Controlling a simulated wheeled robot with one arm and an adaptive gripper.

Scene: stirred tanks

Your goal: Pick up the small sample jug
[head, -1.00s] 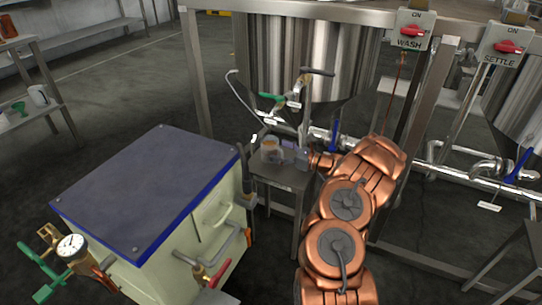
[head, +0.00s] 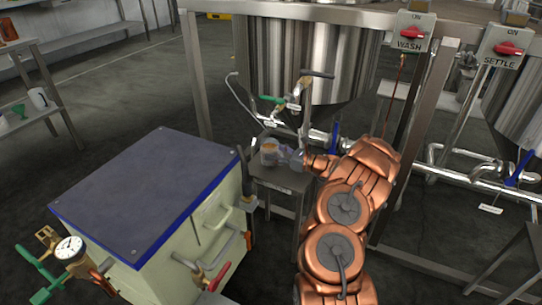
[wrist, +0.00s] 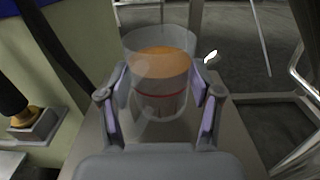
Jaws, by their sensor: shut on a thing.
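The small sample jug (wrist: 160,68) is a clear vessel with an orange layer near its top and a red line around it. In the wrist view it stands upright between the two fingers of my gripper (wrist: 160,100), which are shut on its sides. In the head view the jug (head: 269,154) is at the small metal stand, just left of my gripper (head: 284,156). I cannot tell whether its base touches the stand top. Its lower part is partly hidden by the gripper in the wrist view.
The small metal stand (head: 285,179) is beneath the jug. A steel tank (head: 300,60) with a green-handled valve (head: 272,99) hangs behind and above. A cream cabinet with a blue-edged grey lid (head: 150,195) stands close on the left. Frame posts and pipes (head: 460,168) are on the right.

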